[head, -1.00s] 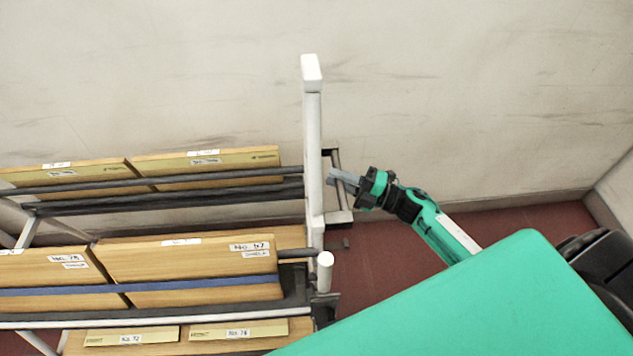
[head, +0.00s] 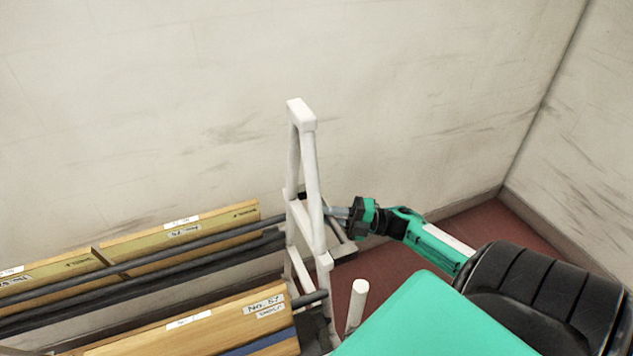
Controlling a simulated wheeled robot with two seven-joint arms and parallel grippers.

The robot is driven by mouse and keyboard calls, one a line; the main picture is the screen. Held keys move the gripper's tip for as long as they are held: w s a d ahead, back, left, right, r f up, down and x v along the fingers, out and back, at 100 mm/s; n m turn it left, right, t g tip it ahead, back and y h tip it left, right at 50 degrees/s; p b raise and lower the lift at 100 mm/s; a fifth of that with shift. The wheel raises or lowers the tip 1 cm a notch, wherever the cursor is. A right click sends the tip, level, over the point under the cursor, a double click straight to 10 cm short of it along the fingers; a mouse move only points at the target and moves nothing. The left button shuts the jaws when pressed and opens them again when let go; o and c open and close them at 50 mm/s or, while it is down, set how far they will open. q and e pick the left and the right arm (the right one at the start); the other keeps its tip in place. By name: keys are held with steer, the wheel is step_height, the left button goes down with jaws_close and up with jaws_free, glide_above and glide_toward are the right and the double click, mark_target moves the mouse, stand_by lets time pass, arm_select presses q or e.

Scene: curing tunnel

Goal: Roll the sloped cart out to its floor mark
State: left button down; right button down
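The sloped cart has a white A-shaped end frame (head: 310,180) and dark rails running to the left. It carries labelled wooden boards (head: 180,240) in tilted rows. Its left part lies outside the view. My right gripper (head: 337,213) comes in from the right, with its grey fingers at the right post of the end frame. The fingertips meet or pass behind the post, so I cannot tell whether they grip it. My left gripper is not in view. No floor mark shows.
A pale scuffed wall (head: 400,90) runs behind the cart and meets another wall at a corner on the right. Red floor (head: 480,222) shows in a narrow strip there. A short white post (head: 356,303) stands at the cart's near right end.

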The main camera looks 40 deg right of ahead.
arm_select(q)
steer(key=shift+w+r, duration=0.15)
arm_select(e)
steer(key=shift+s+d, duration=0.1)
steer(key=shift+d, duration=0.25)
steer(key=c, duration=1.5)
jaws_free()
steer(key=shift+d, duration=0.15)
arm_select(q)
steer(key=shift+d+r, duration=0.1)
arm_select(e)
steer(key=shift+o, duration=1)
steer(key=shift+s, duration=0.1)
arm_select(q)
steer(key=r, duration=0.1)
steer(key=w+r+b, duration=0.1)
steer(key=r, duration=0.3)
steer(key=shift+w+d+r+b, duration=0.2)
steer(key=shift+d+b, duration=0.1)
steer(key=shift+b, duration=0.1)
arm_select(e)
steer(key=v, duration=1.4)
steer(key=shift+f, duration=0.1)
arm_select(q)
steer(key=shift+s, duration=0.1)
